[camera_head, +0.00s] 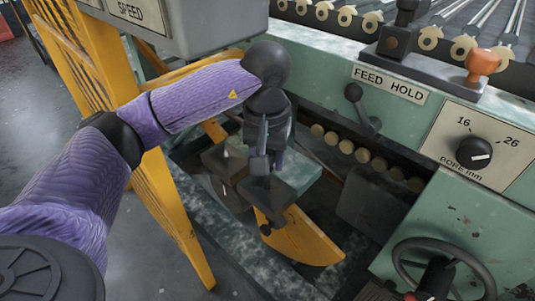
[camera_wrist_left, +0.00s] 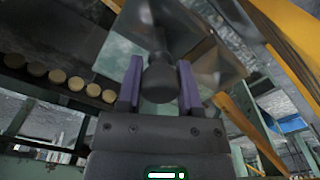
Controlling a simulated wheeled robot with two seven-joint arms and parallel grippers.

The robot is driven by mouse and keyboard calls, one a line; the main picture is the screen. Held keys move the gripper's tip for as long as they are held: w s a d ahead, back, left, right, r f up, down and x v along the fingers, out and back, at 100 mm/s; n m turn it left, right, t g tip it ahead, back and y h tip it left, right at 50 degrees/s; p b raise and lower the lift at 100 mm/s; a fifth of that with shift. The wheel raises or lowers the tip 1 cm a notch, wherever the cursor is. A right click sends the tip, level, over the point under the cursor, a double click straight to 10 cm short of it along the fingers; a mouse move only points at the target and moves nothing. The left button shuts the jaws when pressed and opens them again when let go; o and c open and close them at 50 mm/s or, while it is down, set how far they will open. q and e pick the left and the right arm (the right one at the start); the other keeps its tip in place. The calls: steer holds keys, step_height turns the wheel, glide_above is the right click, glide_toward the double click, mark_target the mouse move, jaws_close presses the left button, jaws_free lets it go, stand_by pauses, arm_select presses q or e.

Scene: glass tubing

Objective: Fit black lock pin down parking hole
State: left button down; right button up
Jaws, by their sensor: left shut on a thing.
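My left gripper (camera_head: 264,160) reaches down from the purple arm, over a dark plate beside the green machine. In the left wrist view its two purple fingers (camera_wrist_left: 159,66) are closed on either side of a dark, rounded knob, which I take to be the black lock pin (camera_wrist_left: 159,83). A narrower neck runs from the knob toward a grey plate (camera_wrist_left: 205,62). In the head view the pin is mostly hidden by the gripper. I cannot make out the parking hole, or whether the pin's tip is in anything. My right gripper is not in view.
A yellow curved arm (camera_head: 305,243) lies just below the plate, and yellow posts (camera_head: 170,200) stand at its left. The FEED HOLD lever (camera_head: 360,108), a bore dial (camera_head: 474,152) and a handwheel (camera_head: 443,262) are on the right. A row of round brass ends (camera_head: 362,155) lies behind the gripper.

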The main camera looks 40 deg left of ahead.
mark_target(267, 188)
arm_select(q)
steer(key=shift+f, duration=0.5)
steer(key=shift+f+b, duration=0.8)
steer(key=shift+b, duration=0.05)
steer(key=shift+f, duration=0.45)
steer(key=shift+f+b, duration=0.7)
steer(key=shift+b, duration=0.05)
steer(key=c, duration=0.7)
jaws_free()
steer(key=shift+f, duration=0.1)
steer(key=o, duration=0.5)
step_height(267, 188, up, 10)
steer(key=p, duration=0.5)
steer(key=shift+p, duration=0.4)
